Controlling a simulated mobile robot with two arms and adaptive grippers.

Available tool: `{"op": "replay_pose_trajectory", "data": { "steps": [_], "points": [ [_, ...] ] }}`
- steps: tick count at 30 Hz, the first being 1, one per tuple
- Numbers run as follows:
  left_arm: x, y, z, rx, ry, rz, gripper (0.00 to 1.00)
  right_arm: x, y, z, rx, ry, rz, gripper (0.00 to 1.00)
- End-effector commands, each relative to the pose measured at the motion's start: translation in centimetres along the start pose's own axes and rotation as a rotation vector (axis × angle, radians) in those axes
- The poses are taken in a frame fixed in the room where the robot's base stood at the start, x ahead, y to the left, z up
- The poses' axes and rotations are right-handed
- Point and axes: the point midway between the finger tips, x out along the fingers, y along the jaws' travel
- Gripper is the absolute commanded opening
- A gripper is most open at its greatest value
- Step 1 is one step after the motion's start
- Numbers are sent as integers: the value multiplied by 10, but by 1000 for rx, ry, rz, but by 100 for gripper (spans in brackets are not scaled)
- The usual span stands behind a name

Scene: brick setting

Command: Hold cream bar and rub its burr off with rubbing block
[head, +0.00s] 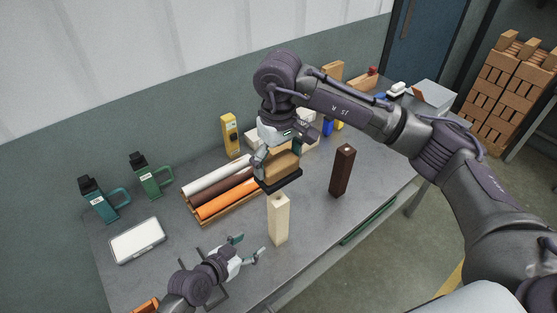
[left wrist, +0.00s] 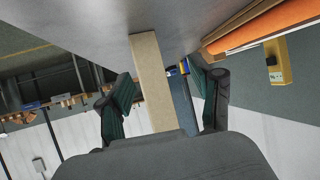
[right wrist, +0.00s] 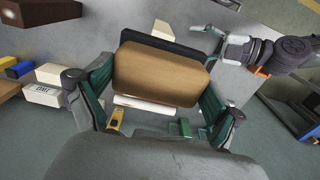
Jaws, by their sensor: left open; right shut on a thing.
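The cream bar (head: 279,222) stands upright on the grey table near its front edge; any burr is too small to make out. My left gripper (head: 250,246) is open, low beside the bar. In the left wrist view the bar (left wrist: 152,75) lies between its spread fingers (left wrist: 163,92), with no clear contact. My right gripper (head: 279,154) is shut on the rubbing block (head: 281,168), a tan block with a black underside, held above and just behind the bar's top. The right wrist view shows the block (right wrist: 158,76) between the fingers and part of the bar (right wrist: 162,29) beyond it.
A dark brown bar (head: 342,171) stands to the right. A wooden tray (head: 233,211) with white, brown and orange rolls lies left of the cream bar.

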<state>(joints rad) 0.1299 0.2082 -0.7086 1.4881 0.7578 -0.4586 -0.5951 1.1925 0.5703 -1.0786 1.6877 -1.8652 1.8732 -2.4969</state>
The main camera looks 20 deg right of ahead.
Motion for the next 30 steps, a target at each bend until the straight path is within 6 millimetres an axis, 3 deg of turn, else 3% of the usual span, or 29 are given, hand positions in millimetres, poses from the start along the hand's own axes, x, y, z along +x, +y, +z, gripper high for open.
{"op": "replay_pose_trajectory", "data": {
  "steps": [3, 6, 11, 24, 30],
  "points": [
    [2, 18, -5, 17, 6, 33, 65, -1, 0, 0, 0, 1, 0, 66],
    [6, 24, -7, 21, 8, 44, 65, -1, 0, 0, 0, 1, 0, 66],
    [20, 25, -7, 20, 8, 44, 65, -1, 0, 0, 0, 1, 0, 66],
    [82, 26, -8, 23, 7, 43, 65, -1, 0, 0, 0, 1, 0, 66],
    [98, 28, -8, 22, 8, 44, 65, -1, 0, 0, 0, 1, 0, 66]
  ]
}}
